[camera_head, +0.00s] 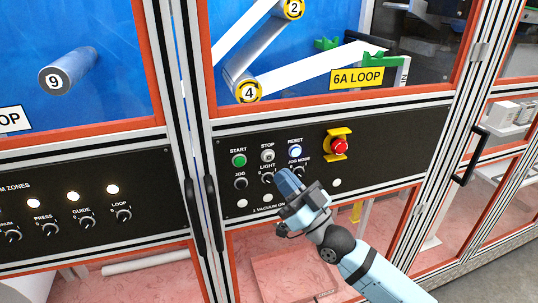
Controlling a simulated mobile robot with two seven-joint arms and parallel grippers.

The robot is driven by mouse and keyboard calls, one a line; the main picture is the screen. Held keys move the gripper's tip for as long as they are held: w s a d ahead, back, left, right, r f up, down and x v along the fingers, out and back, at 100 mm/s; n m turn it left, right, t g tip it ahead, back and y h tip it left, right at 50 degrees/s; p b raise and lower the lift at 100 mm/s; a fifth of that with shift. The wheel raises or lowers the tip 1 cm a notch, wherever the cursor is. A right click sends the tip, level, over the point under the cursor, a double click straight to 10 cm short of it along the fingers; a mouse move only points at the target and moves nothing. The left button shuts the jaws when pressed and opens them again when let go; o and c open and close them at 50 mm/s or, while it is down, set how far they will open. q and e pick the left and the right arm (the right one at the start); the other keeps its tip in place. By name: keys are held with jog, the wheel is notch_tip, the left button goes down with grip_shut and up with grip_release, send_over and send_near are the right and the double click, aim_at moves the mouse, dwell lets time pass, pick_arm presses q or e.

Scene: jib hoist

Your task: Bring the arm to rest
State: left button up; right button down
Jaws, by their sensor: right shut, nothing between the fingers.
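My right gripper (286,184) is in front of the lower middle of the black control panel (385,150). It is shut and empty, and its arm comes in from the bottom right. Its tip is just below the LIGHT and JOG MODE knobs; I cannot tell whether it touches the panel. It hides part of the panel's lower row and lettering. My left gripper is not in view.
The panel has a green START button (239,160), a STOP button (268,156), a lit RESET button (295,152) and a red emergency stop (338,146) in a yellow guard. Black door handles (470,155) stick out. Rollers sit behind the upper windows.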

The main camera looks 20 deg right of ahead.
dwell(0.6)
jog(key=s+f+m+g+h, duration=0.1)
jog(key=s+f+g+h, duration=0.2)
jog(key=f, duration=0.8)
jog(key=s+f+m+g+h, duration=0.25)
jog(key=s+f, duration=0.25)
jog(key=f, duration=0.7)
jog(key=s+d+f+g+h, duration=0.2)
jog(key=s+f+g+h, duration=0.2)
jog(key=s+f, duration=1)
jog(key=shift+s+d+f+g+h, duration=0.4)
jog(key=shift+f+h, duration=0.15)
jog(key=shift+f, duration=0.25)
